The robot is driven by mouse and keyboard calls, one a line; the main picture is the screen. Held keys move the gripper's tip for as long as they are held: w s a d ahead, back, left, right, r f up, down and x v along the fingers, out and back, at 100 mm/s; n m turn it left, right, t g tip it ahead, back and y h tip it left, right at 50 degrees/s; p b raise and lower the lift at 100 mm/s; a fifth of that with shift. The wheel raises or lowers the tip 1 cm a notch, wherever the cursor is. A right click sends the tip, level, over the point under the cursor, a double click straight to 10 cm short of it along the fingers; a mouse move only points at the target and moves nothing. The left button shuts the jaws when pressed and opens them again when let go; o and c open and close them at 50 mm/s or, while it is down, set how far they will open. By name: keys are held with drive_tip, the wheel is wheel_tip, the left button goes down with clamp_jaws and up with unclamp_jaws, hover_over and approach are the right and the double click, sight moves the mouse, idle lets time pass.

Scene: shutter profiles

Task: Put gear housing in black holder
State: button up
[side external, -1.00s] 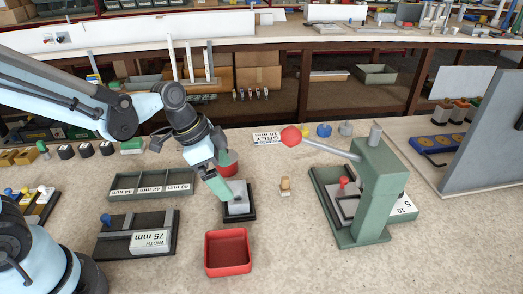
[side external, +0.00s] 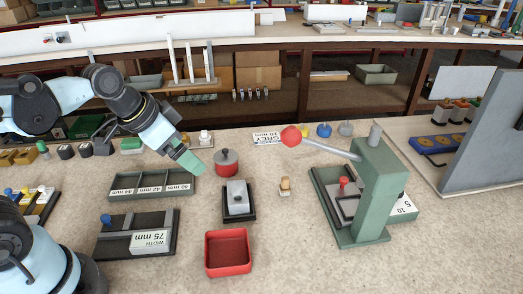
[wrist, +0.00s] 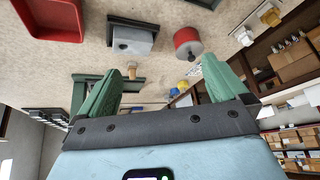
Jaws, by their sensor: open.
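The gear housing, a grey block with a small knob on top, (side external: 237,194) sits upright in the black holder (side external: 239,217) in the middle of the table. Both also show in the wrist view, the grey housing (wrist: 131,42) against the black holder (wrist: 131,22). My gripper (side external: 197,170) is open and empty. It is up and to the left of the housing, apart from it, above the far end of the labelled green tray. In the wrist view its two green fingers (wrist: 160,85) are spread wide with nothing between them.
A red round pot (side external: 227,163) stands just behind the holder and a red square bin (side external: 228,254) in front. The green lever press (side external: 370,190) is at right, a small tan piece (side external: 285,186) between. The green compartment tray (side external: 150,186) and width gauge (side external: 138,235) lie left.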

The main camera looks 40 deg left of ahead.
drive_tip(key=a+n, duration=0.1)
drive_tip(key=s+n+t+y, duration=0.1)
drive_tip(key=n, duration=0.1)
drive_tip(key=shift+s+a, duration=0.25)
drive_tip(key=shift+a, duration=0.1)
